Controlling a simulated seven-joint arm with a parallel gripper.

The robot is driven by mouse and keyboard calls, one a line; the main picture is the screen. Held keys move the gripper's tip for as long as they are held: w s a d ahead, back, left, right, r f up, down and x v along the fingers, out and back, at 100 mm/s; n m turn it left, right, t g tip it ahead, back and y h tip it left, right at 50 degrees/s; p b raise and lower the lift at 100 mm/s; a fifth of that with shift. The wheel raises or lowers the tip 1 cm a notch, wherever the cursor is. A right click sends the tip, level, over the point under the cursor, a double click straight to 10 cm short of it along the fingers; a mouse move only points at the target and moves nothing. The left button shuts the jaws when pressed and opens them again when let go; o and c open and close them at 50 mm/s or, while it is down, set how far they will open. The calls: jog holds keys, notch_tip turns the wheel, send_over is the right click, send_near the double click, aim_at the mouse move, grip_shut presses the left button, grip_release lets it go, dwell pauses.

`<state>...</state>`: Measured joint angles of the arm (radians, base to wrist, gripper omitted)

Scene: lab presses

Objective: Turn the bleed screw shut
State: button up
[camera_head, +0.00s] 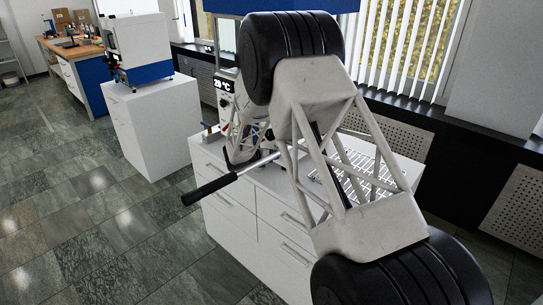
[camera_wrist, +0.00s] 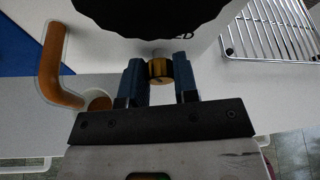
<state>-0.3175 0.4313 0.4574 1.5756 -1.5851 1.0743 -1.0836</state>
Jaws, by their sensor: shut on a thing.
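In the wrist view, the bleed screw appears as a short brass-coloured cylinder (camera_wrist: 160,71) below the letters "ED", the rest of which is hidden. My gripper (camera_wrist: 158,65) has its two blue fingers on either side of this screw and is shut on it. A pale round end shows just above the brass part. In the head view, my own arm covers the gripper and the screw.
A long lever with a black grip (camera_head: 207,190) sticks out leftward from the press. In the wrist view, a black scalloped disc (camera_wrist: 150,14) lies just above the fingers, an orange-brown curved handle (camera_wrist: 53,62) at left, and a wire rack (camera_wrist: 275,32) at upper right.

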jog(key=shift+m+t+y, duration=0.3)
jog(key=shift+m+y, duration=0.1)
jog(key=shift+m, duration=0.1)
jog(key=o, duration=0.9)
jog(key=shift+o, duration=0.2)
jog(key=shift+s, duration=0.1)
jog(key=v, duration=0.7)
jog(key=shift+s+a+r, duration=0.15)
jog(key=shift+a+r, duration=0.05)
jog(key=shift+a, duration=0.05)
